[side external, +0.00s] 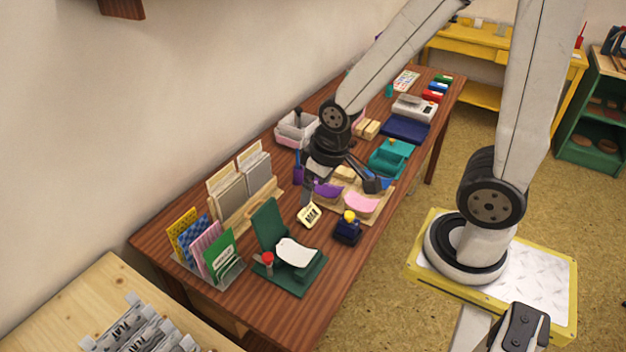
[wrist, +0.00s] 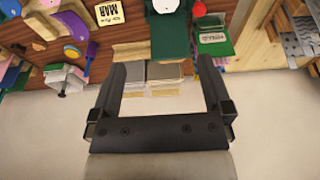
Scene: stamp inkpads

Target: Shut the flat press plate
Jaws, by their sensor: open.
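The flat press is dark green and stands near the front of the table. Its press plate (side external: 268,222) is tilted up, open, at the back left of the base (side external: 303,277). A white sheet (side external: 295,252) lies on the base. In the wrist view the green plate (wrist: 168,30) shows at the top, with the white sheet (wrist: 166,5) partly cut off. My gripper (side external: 342,188) is open and empty, above the table behind and right of the press. In the wrist view its spread fingers (wrist: 162,65) point toward the press, apart from it.
A red-topped knob (side external: 267,258) stands just left of the press base. A card rack (side external: 208,255) and a wooden holder with grey pads (side external: 243,196) are to the left.

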